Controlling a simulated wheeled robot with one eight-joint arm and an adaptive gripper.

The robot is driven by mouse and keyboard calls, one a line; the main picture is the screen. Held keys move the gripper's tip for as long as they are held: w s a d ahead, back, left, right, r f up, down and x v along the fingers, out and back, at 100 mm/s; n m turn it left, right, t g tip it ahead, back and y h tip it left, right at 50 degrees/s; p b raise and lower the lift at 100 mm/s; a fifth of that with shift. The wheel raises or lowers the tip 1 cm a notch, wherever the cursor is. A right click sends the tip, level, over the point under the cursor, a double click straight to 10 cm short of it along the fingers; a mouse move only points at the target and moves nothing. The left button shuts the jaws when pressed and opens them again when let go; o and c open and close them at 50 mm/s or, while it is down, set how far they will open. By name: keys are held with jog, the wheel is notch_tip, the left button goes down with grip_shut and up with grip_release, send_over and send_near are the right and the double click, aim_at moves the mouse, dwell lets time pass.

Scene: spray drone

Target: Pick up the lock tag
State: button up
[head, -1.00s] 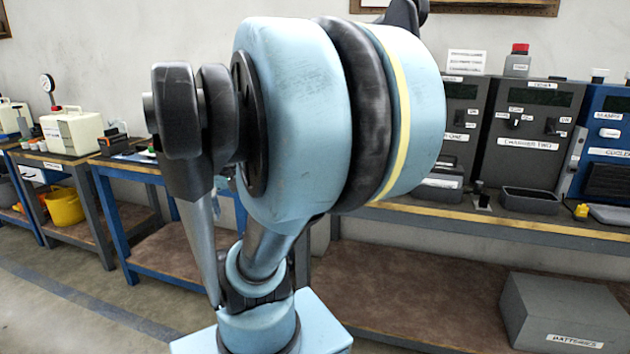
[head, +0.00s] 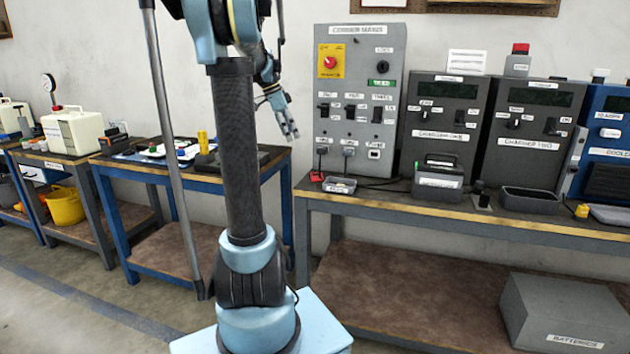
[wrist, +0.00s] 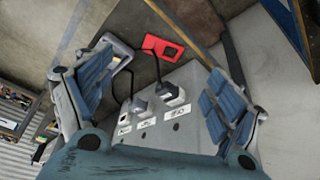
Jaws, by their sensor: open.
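A flat red piece with a dark patch, which looks like the lock tag (wrist: 172,33), lies on the brown bench top in the wrist view. In the head view this small red piece (head: 316,176) is at the bench's left end, in front of the grey panel. My gripper (wrist: 157,75) is open and empty, and the red piece shows beyond the gap between its fingers. In the head view my gripper (head: 288,122) hangs left of the panel, above the bench's level and apart from the red piece.
The grey panel (head: 350,70) with switches and plugs stands behind. A small labelled tray (head: 340,185) sits right of the red piece, with cables near it. Chargers (head: 440,105) stand farther right. A blue-legged table (head: 125,168) with loose items is at left.

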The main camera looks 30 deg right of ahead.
jog(key=w+d+m, duration=0.1)
jog(key=d, duration=0.2)
send_near(317, 176)
jog(key=shift+w+d+f+m, duration=0.2)
jog(key=shift+f+m, duration=0.1)
jog(key=shift+f, duration=0.45)
jog(key=shift+s+x, duration=0.15)
jog(key=shift+x, duration=1.3)
jog(key=shift+s+x, duration=0.15)
jog(key=shift+x, duration=1.3)
jog(key=c, duration=0.6)
jog(key=shift+r, duration=0.2)
jog(key=shift+r, duration=0.3)
jog(key=v, duration=0.2)
jog(key=shift+r, duration=0.45)
jog(key=w+a, duration=0.2)
jog(key=a, duration=0.3)
jog(key=w+a, duration=0.3)
jog(key=a, duration=0.2)
jog(key=w+a, duration=0.2)
jog(key=a, duration=0.3)
jog(key=shift+w+a+f, duration=0.1)
jog(key=shift+w+a, duration=0.25)
